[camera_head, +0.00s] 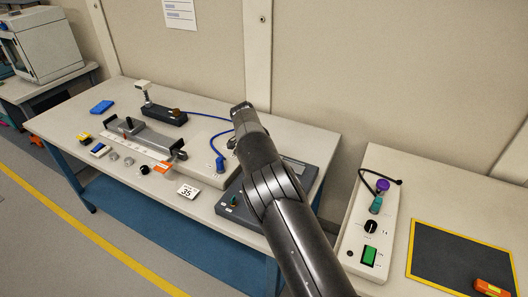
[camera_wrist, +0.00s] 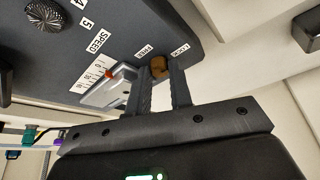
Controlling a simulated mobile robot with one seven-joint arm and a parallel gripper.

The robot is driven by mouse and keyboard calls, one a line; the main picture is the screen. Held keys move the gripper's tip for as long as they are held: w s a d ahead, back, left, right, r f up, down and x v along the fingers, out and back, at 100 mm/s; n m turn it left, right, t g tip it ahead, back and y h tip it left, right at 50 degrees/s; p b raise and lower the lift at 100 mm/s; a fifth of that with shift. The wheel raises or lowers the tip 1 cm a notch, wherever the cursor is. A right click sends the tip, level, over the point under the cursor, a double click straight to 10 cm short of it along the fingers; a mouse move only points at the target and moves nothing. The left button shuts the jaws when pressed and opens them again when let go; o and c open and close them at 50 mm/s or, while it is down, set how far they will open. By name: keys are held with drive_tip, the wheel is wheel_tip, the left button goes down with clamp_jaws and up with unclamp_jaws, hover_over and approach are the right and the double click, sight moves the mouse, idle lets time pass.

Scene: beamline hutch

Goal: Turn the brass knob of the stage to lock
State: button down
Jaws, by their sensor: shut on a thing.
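The brass knob (camera_wrist: 160,66) shows in the wrist view between the tips of my gripper (camera_wrist: 162,72). My gripper is shut on it, one finger on each side. The knob sits at the edge of a dark panel (camera_wrist: 150,22), beside the white labels FREE (camera_wrist: 144,50) and LOCK (camera_wrist: 181,49). I cannot tell which label the knob points to. A silver slide with a red pointer (camera_wrist: 110,73) lies left of the knob over a scale. In the head view my arm hides the gripper and the knob.
A knurled dark knob (camera_wrist: 42,14) stands on the panel near a SPEED label. In the head view, a dark control box (camera_head: 240,212) lies partly behind my arm. A white box (camera_head: 372,215) with a green switch stands right, and a rail with blocks (camera_head: 140,138) left.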

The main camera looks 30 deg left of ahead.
idle(0.5)
drive_tip(key=c, duration=1.3)
unclamp_jaws()
drive_tip(key=v, duration=0.8)
drive_tip(key=shift+a, duration=0.1)
